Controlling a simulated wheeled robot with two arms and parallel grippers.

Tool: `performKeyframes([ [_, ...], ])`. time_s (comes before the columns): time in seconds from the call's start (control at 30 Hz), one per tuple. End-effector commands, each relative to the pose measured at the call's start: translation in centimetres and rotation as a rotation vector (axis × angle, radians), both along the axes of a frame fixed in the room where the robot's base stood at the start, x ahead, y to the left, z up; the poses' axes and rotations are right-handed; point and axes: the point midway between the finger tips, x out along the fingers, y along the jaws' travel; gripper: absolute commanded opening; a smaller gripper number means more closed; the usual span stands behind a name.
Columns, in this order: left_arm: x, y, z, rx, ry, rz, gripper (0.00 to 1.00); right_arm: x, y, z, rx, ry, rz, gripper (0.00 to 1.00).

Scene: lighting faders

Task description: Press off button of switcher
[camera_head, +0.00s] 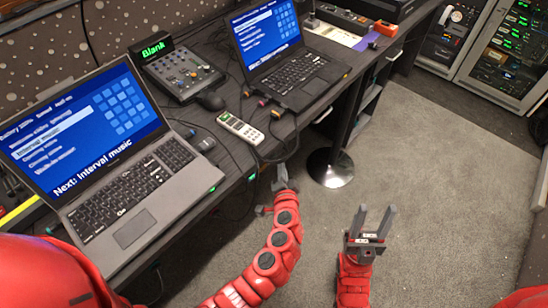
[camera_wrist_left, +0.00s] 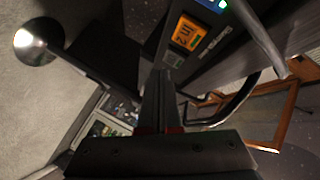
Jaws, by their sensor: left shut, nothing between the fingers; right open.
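No label names the switcher, so I cannot tell which device it is. A slim white handset (camera_head: 241,128) with a green screen and small buttons lies near the desk's front edge. A black console (camera_head: 182,70) with knobs and a green "Blank" display stands behind it. My left gripper (camera_head: 283,172) is shut and empty just off the desk's front edge, below and right of the handset, apart from it. In the left wrist view its shut fingers (camera_wrist_left: 160,98) point toward a dark device with an orange display (camera_wrist_left: 187,38). My right gripper (camera_head: 370,222) is open and empty above the carpet.
Two laptops (camera_head: 118,205) (camera_head: 292,75) stand on the dark desk, with cables and a black mouse (camera_head: 210,100) between them. A round metal base (camera_head: 330,167) stands on the floor by the desk. Equipment racks (camera_head: 510,50) stand at the far right.

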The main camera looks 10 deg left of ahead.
Motion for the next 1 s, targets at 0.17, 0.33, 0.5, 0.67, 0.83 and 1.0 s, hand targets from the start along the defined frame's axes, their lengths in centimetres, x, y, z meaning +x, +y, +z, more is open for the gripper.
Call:
performKeyframes([
  [0.17, 0.00, 0.00, 0.00, 0.000, 0.000, 0.000, 0.00, 0.00, 0.00, 0.00, 0.000, 0.000, 0.000, 0.50],
  [0.33, 0.01, 0.01, 0.01, 0.000, 0.000, 0.000, 0.00, 0.00, 0.00, -0.01, 0.000, 0.000, 0.000, 0.50],
  [0.5, 0.22, 0.31, -0.01, 0.000, -0.001, 0.001, 0.00, 0.00, 0.00, -0.12, 0.000, 0.000, 0.000, 0.50],
  [0.67, 0.51, 0.71, 0.03, 0.001, -0.001, 0.000, 0.00, 0.00, 0.00, -0.22, 0.000, 0.000, 0.000, 0.50],
  [0.83, 0.51, 0.71, 0.05, 0.001, 0.000, 0.000, 0.00, 0.00, 0.00, -0.20, 0.000, 0.000, 0.000, 0.50],
  [1.0, 0.51, 0.72, 0.04, 0.000, 0.000, 0.000, 0.00, 0.00, 0.00, -0.20, 0.000, 0.000, 0.000, 0.50],
])
